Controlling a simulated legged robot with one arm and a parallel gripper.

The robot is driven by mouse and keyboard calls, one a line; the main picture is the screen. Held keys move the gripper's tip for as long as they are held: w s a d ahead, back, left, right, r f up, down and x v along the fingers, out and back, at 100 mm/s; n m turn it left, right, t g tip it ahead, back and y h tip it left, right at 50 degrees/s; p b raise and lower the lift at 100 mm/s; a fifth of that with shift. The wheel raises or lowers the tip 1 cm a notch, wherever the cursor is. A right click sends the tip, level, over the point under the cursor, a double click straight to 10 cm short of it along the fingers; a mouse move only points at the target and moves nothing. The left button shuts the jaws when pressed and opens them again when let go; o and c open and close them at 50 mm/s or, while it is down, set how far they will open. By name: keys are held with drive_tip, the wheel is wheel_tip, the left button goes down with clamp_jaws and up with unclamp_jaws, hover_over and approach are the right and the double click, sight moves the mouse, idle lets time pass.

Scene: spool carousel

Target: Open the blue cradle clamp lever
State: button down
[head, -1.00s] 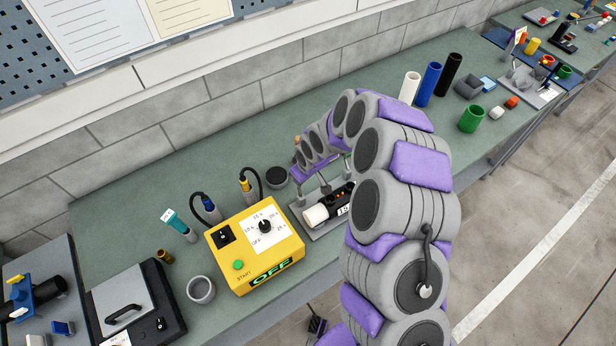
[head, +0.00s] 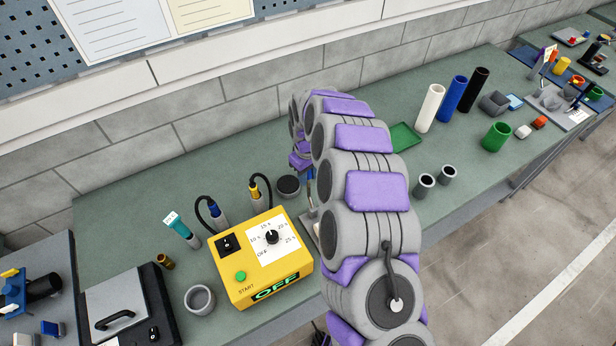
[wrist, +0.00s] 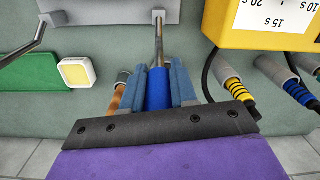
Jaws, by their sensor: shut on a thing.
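The clamp lever has a blue grip (wrist: 157,90) on a thin metal rod, seen in the wrist view. My gripper (wrist: 157,84) is shut on the blue grip, with one blue-grey finger on each side. The rod runs from the grip up to a grey metal plate (wrist: 110,12) at the top of the wrist view. In the head view the lever's rod (head: 312,197) shows just left of my arm. My arm hides most of the cradle there, and I cannot tell the clamp's state.
The yellow timer box (head: 262,258) stands close left of the cradle, its display reading OFF. Cabled plugs (head: 254,192) and a dark round cup (head: 288,186) are near. A green tray (head: 404,137) lies behind my arm. Tall tubes (head: 451,94) stand farther right.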

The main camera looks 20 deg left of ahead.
idle(0.4)
drive_tip(key=c, duration=0.9)
unclamp_jaws()
drive_tip(key=r, duration=0.5)
drive_tip(key=r+b, duration=0.1)
drive_tip(key=r, duration=1.1)
drive_tip(key=shift+w+a+r, duration=0.1)
drive_tip(key=shift+w+a, duration=0.2)
drive_tip(key=shift+w, duration=0.05)
